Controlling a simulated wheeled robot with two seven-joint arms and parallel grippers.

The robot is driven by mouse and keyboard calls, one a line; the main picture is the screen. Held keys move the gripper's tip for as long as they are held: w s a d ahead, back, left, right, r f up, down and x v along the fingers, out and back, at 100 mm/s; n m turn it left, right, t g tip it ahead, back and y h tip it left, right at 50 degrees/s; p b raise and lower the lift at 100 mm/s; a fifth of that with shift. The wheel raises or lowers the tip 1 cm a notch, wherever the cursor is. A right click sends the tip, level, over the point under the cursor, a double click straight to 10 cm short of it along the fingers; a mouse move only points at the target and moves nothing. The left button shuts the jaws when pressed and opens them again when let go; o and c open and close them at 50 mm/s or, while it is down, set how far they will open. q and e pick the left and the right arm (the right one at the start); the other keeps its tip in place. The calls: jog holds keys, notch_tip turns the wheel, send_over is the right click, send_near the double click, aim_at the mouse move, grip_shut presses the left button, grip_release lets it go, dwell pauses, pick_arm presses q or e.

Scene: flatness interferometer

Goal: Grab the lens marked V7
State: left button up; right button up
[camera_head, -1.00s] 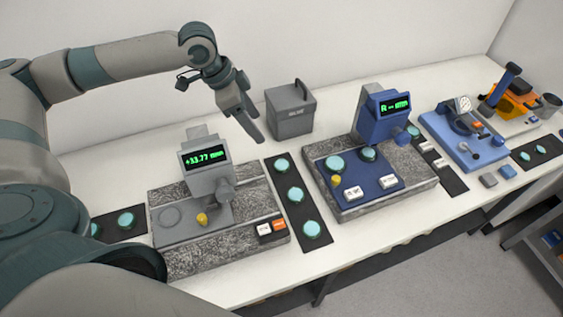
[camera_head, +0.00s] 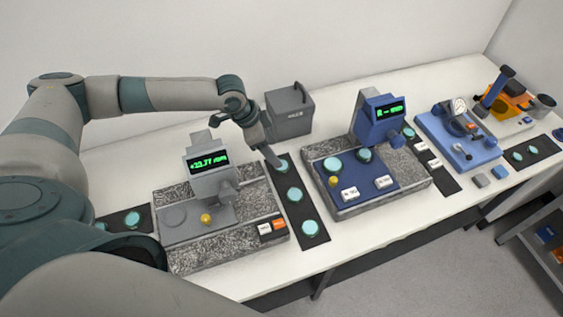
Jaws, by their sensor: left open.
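Several round teal lenses lie on dark mats on the bench; no V7 mark is legible on any of them. Three are in a row on the middle mat (camera_head: 302,211): a far lens (camera_head: 281,167), a middle lens (camera_head: 294,194) and a near lens (camera_head: 310,227). My left gripper (camera_head: 273,160) is open and low, pointing down just beside the far lens and partly in front of it. I cannot tell whether it touches that lens. Another lens (camera_head: 132,219) lies on a mat at the left. My right gripper is not in view.
A grey gauge (camera_head: 212,182) on a stone base stands left of the middle mat. A blue gauge (camera_head: 378,118) with lenses on its plate stands right of it. A grey box (camera_head: 289,112) is behind my gripper. More instruments, including a blue one (camera_head: 450,150), stand further right.

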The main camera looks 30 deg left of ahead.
pick_arm(q)
jog(key=shift+w+f, duration=0.1)
jog(key=shift+f, duration=0.25)
jog(key=shift+d, duration=0.1)
jog(key=shift+d+f+p, duration=0.15)
jog(key=shift+f+p, duration=0.25)
jog(key=shift+p, duration=0.25)
jog(key=x, duration=0.1)
jog(key=p+x, duration=0.2)
jog(key=shift+s+f, duration=0.2)
jog(key=shift+f, duration=0.1)
jog(key=shift+d+f, duration=0.15)
jog(key=shift+f, duration=0.25)
jog(key=c, duration=1.2)
jog(key=shift+o, duration=0.2)
